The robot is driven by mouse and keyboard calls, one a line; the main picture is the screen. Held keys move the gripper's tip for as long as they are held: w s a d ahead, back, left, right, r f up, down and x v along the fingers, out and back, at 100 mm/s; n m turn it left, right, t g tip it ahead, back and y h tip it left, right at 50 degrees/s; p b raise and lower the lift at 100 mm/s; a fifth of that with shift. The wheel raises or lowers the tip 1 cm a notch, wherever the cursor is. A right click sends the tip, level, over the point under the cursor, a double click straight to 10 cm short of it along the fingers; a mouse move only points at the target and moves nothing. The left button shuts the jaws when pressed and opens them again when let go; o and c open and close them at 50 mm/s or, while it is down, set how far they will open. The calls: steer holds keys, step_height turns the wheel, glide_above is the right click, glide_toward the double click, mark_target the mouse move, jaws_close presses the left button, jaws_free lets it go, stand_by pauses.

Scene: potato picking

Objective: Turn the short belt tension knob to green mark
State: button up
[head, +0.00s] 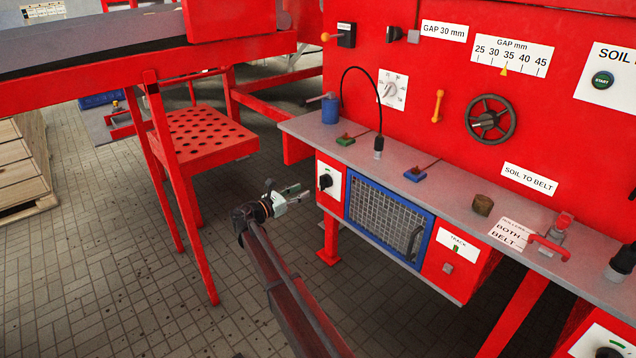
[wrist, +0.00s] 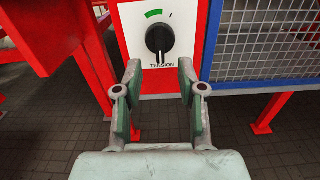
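The black tension knob (wrist: 159,39) sits on a white plate labelled TENSION (wrist: 190,20) in the wrist view. A green arc mark (wrist: 153,14) is above the knob, slightly left, with a small dark tick to its right. A pale line on the knob appears to point down, away from the green mark. In the head view the knob (head: 326,181) is on the red panel left of the mesh. My gripper (wrist: 160,72) is open and empty, its fingers short of the knob and slightly below it. In the head view my gripper (head: 297,194) is just left of the panel.
A blue-framed mesh guard (head: 385,218) is right of the knob. A grey shelf (head: 455,187) juts out above, holding a blue cup (head: 330,111) and small levers. A red perforated platform (head: 205,137) and red posts stand left. The floor below is open.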

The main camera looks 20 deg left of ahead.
mark_target(320, 182)
steer(key=p+x, duration=0.1)
steer(key=x, duration=0.7)
steer(key=shift+w+d, duration=0.2)
steer(key=shift+w, duration=0.15)
jaws_close()
